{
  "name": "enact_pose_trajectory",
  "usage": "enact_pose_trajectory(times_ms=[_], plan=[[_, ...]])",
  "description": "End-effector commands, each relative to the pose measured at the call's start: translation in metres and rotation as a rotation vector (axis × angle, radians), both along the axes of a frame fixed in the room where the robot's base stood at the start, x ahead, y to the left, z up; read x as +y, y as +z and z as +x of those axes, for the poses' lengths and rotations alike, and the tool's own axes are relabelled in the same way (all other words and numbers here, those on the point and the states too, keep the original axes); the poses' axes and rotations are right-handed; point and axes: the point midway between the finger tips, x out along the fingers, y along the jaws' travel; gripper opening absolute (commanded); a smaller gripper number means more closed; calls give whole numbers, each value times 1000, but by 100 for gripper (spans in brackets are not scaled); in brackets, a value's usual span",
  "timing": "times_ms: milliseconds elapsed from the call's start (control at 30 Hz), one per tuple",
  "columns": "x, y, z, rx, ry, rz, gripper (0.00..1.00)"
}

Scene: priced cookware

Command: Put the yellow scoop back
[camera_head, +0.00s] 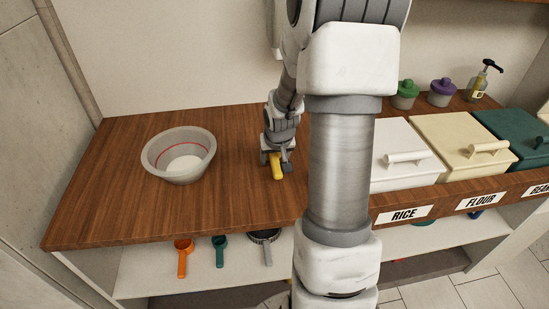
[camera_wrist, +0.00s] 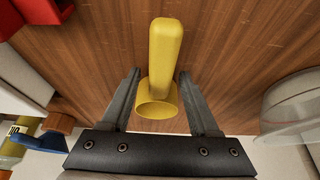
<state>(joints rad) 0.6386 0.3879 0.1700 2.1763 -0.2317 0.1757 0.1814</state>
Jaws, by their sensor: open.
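The yellow scoop (camera_head: 276,168) is on the wooden counter, right of the bowl, directly at my gripper (camera_head: 277,164). In the wrist view the scoop (camera_wrist: 164,55) has its handle pointing to the top and its round cup toward the gripper's palm. My gripper (camera_wrist: 160,76) is open, with one finger on each side of the scoop and a narrow gap showing at the handle. Whether a finger touches the cup cannot be told.
A translucent bowl (camera_head: 180,155) with a red line stands on the left of the wooden counter (camera_head: 100,205). White, cream and green lidded bins (camera_head: 462,142) stand at the right, labelled on the front. Small jars (camera_head: 405,95) and a pump bottle (camera_head: 484,80) are behind them.

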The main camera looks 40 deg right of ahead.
Motion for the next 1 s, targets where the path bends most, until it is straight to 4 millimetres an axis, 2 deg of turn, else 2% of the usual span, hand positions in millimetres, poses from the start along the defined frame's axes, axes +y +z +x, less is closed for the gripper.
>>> enact_pose_trajectory(times_ms=[167, 500, 700, 1000], plan=[[0, 9, -1, -2, -1, -1, 62], [11, 73, -25, -3, -3, -3, 62], [17, 102, -37, -2, -3, -2, 62], [20, 114, -44, 0, 0, 0, 62]])
